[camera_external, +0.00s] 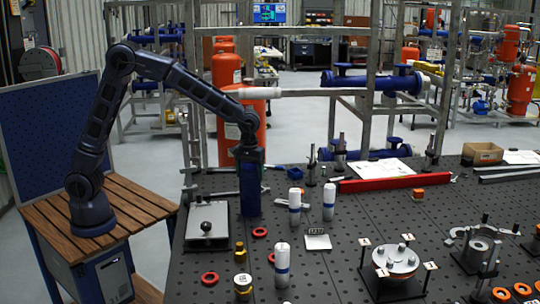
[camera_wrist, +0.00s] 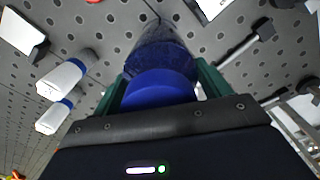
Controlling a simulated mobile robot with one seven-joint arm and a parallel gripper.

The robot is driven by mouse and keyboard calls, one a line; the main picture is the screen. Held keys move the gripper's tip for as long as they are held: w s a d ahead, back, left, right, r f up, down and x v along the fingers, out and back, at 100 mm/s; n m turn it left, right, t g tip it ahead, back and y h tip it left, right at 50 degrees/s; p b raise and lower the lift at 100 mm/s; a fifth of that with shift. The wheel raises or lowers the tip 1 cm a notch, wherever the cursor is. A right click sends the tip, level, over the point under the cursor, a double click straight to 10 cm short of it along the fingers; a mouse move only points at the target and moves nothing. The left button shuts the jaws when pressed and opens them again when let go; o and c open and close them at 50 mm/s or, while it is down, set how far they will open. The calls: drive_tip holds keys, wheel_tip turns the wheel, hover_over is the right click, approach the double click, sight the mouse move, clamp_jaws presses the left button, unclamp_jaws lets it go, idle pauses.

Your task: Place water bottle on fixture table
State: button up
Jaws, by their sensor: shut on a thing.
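The water bottle (camera_external: 250,195) is dark blue and upright, below the wrist at the left back part of the dark perforated fixture table (camera_external: 345,275). My gripper (camera_external: 251,160) points down and is shut on the bottle's upper part. In the wrist view, the bottle's round blue top (camera_wrist: 160,92) sits between the two green fingers of my gripper (camera_wrist: 160,88). The bottle's base looks at or very close to the tabletop; I cannot tell whether it touches. The fingers hide part of its sides.
A round fixture (camera_external: 396,262) stands front right.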

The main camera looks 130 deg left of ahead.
drive_tip(key=shift+f, duration=0.15)
drive_tip(key=o, duration=1.9)
drive_tip(key=shift+c, duration=0.2)
wheel_tip(320, 180, up, 11)
drive_tip(key=shift+w+f, duration=0.15)
drive_tip(key=shift+d, duration=0.2)
drive_tip(key=s+d+r+m+t, duration=0.1)
drive_tip(key=s+d+r+m, duration=0.2)
drive_tip(key=d, duration=0.6)
drive_tip(key=s+d+r+m, duration=0.3)
drive_tip(key=d, duration=0.5)
drive_tip(key=s+d+r+m+t, duration=0.1)
drive_tip(key=s+d+r+m, duration=0.2)
drive_tip(key=d, duration=0.6)
drive_tip(key=s+d+f+m+t, duration=0.1)
drive_tip(key=s+d+m, duration=0.5)
drive_tip(key=s+d, duration=0.3)
drive_tip(key=shift+s+d, duration=0.15)
drive_tip(key=shift+d, duration=0.9)
drive_tip(key=shift+o, duration=0.2)
drive_tip(key=s+d+f+m+t, duration=0.1)
drive_tip(key=s+d+f+m, duration=0.3)
drive_tip(key=s, duration=0.5)
drive_tip(key=shift+s+d+f+m+t, duration=0.2)
drive_tip(key=shift+s+d+m+t, duration=0.15)
drive_tip(key=shift+d+m, duration=0.7)
